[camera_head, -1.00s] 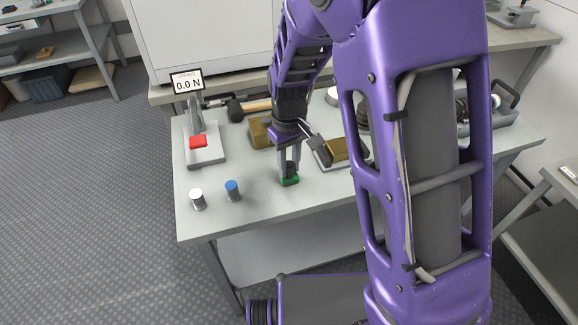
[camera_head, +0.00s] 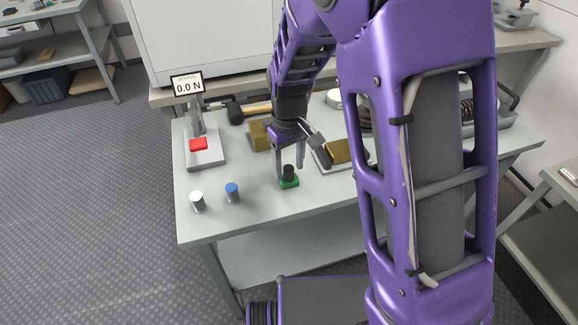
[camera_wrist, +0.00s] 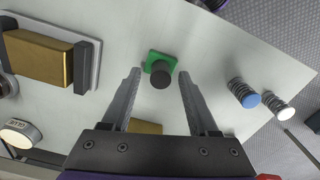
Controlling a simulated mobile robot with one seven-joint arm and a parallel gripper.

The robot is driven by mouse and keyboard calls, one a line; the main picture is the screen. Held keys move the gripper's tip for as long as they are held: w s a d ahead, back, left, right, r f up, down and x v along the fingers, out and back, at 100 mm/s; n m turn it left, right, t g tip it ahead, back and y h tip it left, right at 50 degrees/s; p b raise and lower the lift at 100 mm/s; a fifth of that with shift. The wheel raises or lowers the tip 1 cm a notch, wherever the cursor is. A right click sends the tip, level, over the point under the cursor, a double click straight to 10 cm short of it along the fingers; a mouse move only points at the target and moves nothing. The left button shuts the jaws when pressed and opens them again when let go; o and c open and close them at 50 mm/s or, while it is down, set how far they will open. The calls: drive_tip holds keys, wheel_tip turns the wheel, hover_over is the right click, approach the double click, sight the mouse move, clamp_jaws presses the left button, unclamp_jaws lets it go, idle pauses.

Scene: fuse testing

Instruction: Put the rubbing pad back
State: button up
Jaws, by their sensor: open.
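The rubbing pad, a green square base with a black knob, stands upright on the grey table (camera_head: 225,215) near its front edge. I take the green piece (camera_head: 290,183) to be this pad. My gripper (camera_head: 290,170) is open, pointing down at the pad, its two fingers apart on either side of the knob. In the wrist view the pad (camera_wrist: 160,62) lies between and just beyond the fingertips (camera_wrist: 160,76), with clear gaps at both sides of the knob. Nothing is held.
Blue-topped (camera_head: 232,192) and white-topped (camera_head: 197,201) cylinders stand left of the pad. Behind them is a gauge stand with a red block (camera_head: 198,145) and a display (camera_head: 187,86) reading 0.0 N. A mallet (camera_head: 236,113), a brown block (camera_head: 259,136) and a tray with a golden block (camera_head: 340,152) lie behind.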

sight(289, 168)
wheel_tip(289, 168, up, 11)
drive_tip(key=p, duration=0.2)
idle(0.4)
